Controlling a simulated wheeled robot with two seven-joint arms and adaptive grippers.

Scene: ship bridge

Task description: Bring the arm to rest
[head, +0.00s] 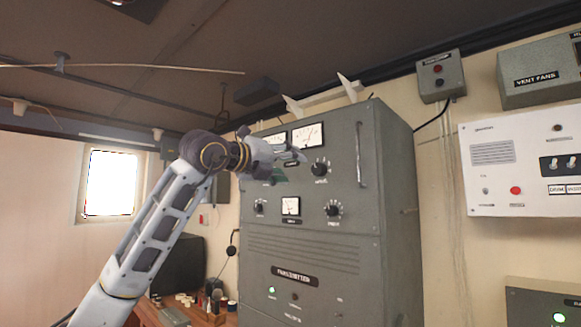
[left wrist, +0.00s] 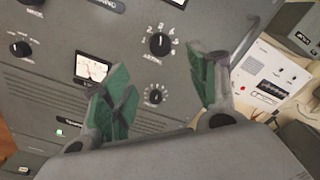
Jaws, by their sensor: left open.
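My left arm (head: 160,220) is raised and reaches up from the lower left in the head view. My left gripper (head: 289,163) is in front of the upper face of a tall grey transmitter cabinet (head: 392,190). In the left wrist view my gripper (left wrist: 160,78) has its two green-padded fingers spread apart, with nothing between them. Behind the fingers are the cabinet's upper black knob (left wrist: 159,43) and a lower knob (left wrist: 153,96). I cannot tell whether the gripper touches the cabinet. My right gripper is in neither view.
A white switch panel (head: 520,165) and grey boxes, one marked vent fans (head: 540,75), are on the wall at right. A desk (head: 185,312) with small items and a dark monitor (head: 178,265) stands behind my arm. A bright window (head: 110,184) is at left.

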